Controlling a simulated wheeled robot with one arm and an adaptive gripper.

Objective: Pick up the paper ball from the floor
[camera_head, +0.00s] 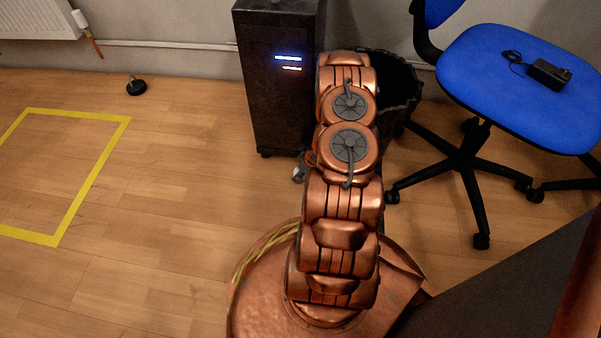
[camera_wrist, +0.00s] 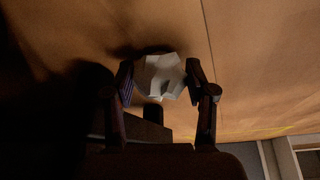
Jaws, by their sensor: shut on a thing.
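The paper ball (camera_wrist: 160,76) is pale and crumpled. In the wrist view it sits between the two fingertips of my gripper (camera_wrist: 158,82), which are shut on it from both sides. Wooden floor shows behind it, and I cannot tell whether the ball touches the floor.
A black computer tower (camera_head: 278,80) stands close to the left of my arm. A dark bin (camera_head: 402,88) is behind the arm, with a blue office chair (camera_head: 520,65) at right.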

